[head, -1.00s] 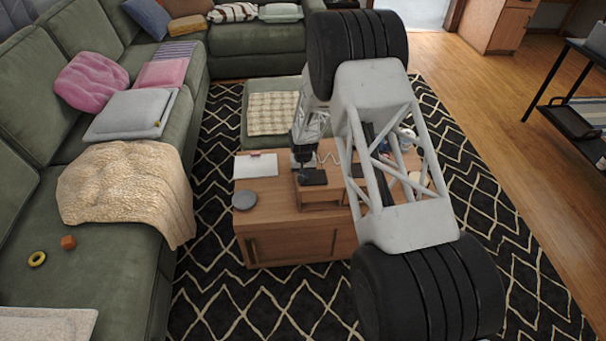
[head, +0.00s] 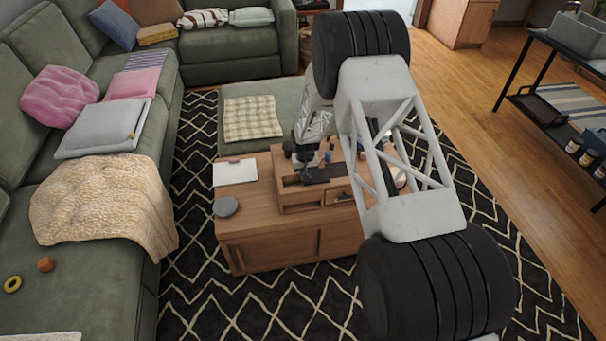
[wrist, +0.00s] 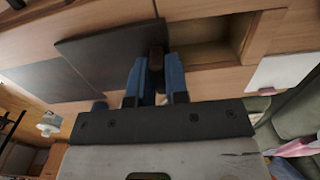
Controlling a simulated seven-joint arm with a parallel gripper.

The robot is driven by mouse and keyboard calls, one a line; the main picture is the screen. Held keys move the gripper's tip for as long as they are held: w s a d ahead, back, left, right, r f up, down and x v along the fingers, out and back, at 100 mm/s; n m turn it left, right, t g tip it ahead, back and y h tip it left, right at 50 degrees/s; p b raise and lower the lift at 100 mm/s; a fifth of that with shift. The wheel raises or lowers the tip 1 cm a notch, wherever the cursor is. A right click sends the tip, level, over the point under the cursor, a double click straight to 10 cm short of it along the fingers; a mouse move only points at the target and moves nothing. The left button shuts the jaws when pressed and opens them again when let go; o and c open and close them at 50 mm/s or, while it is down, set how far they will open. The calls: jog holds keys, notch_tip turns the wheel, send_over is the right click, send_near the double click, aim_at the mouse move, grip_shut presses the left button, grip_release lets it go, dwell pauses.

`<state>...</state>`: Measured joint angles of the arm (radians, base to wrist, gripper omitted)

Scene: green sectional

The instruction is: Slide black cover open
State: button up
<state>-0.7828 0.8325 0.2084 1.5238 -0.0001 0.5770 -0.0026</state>
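The black cover (head: 325,173) lies on top of a small wooden box (head: 300,199) on the coffee table. In the wrist view the cover (wrist: 105,48) is a flat dark panel. Beside it an open compartment (wrist: 212,54) of the box shows. My gripper (wrist: 156,62) has two blue fingers on either side of a dark knob at the cover's edge; they appear closed against it. In the head view my gripper (head: 306,164) is at the cover, small and partly hidden by my arm.
The wooden coffee table (head: 250,238) also bears a white notepad (head: 235,172) and a round grey object (head: 226,207). A green sofa (head: 95,280) stands to the left and a green ottoman (head: 250,135) behind. In the wrist view another dark panel (wrist: 45,82) shows left of the cover.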

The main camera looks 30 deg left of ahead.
jog(key=o, duration=0.4)
jog(key=shift+r, duration=0.2)
jog(key=shift+r, duration=3.75)
